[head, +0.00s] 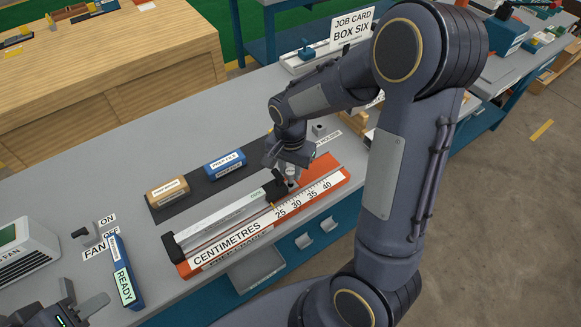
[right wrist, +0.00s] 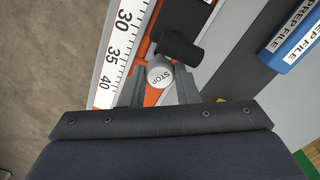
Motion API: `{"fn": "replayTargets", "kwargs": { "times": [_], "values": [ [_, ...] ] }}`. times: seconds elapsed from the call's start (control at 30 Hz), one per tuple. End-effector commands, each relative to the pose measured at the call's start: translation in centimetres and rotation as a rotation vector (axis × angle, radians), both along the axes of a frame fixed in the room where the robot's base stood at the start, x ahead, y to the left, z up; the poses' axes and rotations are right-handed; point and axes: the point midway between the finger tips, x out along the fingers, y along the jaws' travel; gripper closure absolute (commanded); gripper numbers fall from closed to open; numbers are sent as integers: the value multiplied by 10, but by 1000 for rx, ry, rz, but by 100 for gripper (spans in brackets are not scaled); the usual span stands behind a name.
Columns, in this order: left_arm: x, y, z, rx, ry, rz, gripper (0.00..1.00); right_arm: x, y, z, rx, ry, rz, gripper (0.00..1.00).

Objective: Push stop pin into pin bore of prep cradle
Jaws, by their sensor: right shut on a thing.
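The prep cradle (head: 345,178) is a long orange base with a white centimetre scale, lying on the grey bench. A black block (head: 274,190) sits on it near the right end; it also shows in the right wrist view (right wrist: 180,49). My right gripper (head: 289,180) is low over the cradle beside this block, shut on the stop pin (right wrist: 160,76), whose pale round head reads STOP. The pin's lower part and the pin bore are hidden, so I cannot tell how deep the pin sits. My left gripper (head: 68,312) is at the lower left corner, away from the cradle, its jaws unclear.
A brown box (head: 167,192) and a blue PREP FILE box (head: 225,163) stand on a dark mat behind the cradle. A blue READY box (head: 126,272), a fan switch (head: 86,236) and a white fan unit (head: 25,255) are at left. My right arm covers the bench's right side.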

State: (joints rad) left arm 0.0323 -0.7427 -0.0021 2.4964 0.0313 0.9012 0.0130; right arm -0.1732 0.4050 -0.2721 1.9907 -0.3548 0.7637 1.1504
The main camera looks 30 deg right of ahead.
Motion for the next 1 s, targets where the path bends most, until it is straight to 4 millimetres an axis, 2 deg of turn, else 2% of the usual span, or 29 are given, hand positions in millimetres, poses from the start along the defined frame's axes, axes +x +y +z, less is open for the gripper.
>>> {"fn": "replayTargets", "kwargs": {
  "times": [0.5, 1.0],
  "values": [
    [0, 0, -12, 0, 0, 0, 64, 0, 0, -14, 0, 0, 0, 100],
    [0, 0, -4, 0, 0, 0, 64, 0, 0, -4, 0, 0, 0, 100]
  ]
}}
